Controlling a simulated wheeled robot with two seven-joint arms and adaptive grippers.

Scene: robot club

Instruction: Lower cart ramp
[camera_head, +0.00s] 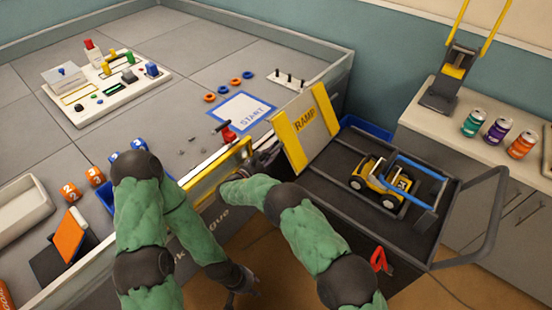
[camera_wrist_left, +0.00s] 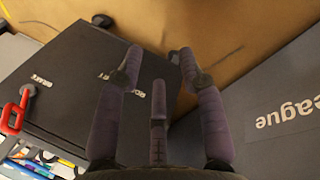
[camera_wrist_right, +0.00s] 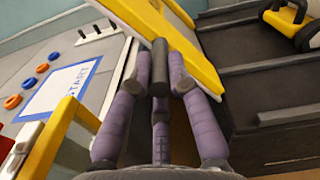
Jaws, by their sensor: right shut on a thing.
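The ramp (camera_head: 303,128), a grey panel with yellow edges and the word RAMP, stands tilted up at the left edge of the dark cart (camera_head: 345,152). It also shows in the right wrist view (camera_wrist_right: 196,62). My right gripper (camera_head: 264,156) is beside the ramp's lower left side. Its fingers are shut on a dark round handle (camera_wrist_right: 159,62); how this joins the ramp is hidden. My left gripper (camera_head: 243,287) is low in front of the table wall. Its fingers are apart and empty in the left wrist view (camera_wrist_left: 160,62).
A yellow-framed opening (camera_head: 222,170) with a red latch (camera_head: 228,134) is in the table's near wall. The START mat (camera_head: 240,110) lies beyond it. A yellow toy loader (camera_head: 380,183) stands on the cart near a blue bar (camera_head: 415,168). Cans (camera_head: 497,133) stand on the right counter.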

